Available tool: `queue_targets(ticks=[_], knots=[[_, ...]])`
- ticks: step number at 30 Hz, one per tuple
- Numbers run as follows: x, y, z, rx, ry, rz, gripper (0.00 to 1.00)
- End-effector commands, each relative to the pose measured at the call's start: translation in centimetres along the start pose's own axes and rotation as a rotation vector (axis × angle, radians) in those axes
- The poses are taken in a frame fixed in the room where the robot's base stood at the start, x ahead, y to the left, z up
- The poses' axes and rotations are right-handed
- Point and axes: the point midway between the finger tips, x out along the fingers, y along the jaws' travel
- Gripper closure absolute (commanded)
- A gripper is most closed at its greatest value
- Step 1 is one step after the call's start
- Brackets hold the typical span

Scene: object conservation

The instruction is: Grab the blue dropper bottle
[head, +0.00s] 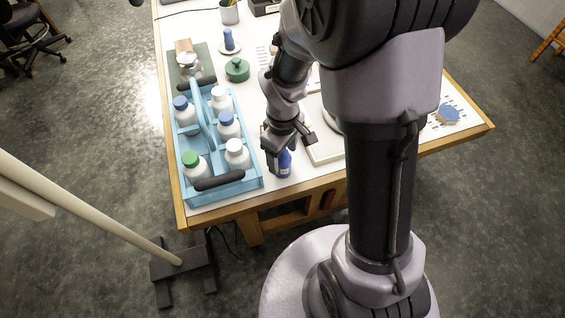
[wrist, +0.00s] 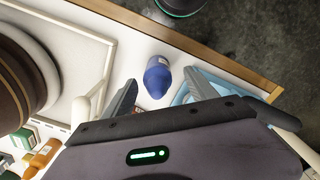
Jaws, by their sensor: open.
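The blue dropper bottle (head: 284,163) stands upright on the white table near its front edge, right of the blue carrier. In the wrist view the blue bottle (wrist: 157,77) shows from above, between and just beyond my fingertips. My gripper (head: 287,148) is above and beside the bottle, and its fingers partly cover it in the head view. The gripper (wrist: 161,85) is open and empty, with one finger on each side of the bottle's line. I cannot tell whether a finger touches it.
A light blue carrier (head: 233,194) with several white bottles stands close left of the bottle. A white tray or frame (head: 325,156) lies to the right. The wooden table edge (wrist: 220,55) is close beyond the bottle. A green pot (head: 237,70) stands farther back.

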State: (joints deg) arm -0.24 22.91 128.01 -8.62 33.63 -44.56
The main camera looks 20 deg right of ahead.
Motion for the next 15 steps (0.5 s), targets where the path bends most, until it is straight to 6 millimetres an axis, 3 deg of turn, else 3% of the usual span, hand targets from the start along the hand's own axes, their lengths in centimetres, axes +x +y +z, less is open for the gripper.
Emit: queue_targets(ticks=[1,4,12,15], knots=[[1.5,0.1,0.1,0.001,-0.004,-0.003,0.34],[3.1,0.1,0.0,0.0,-0.002,-0.002,0.34],[3.6,0.1,0.0,0.0,-0.001,-0.001,0.34],[3.6,0.1,0.0,0.0,-0.001,-0.001,0.51]])
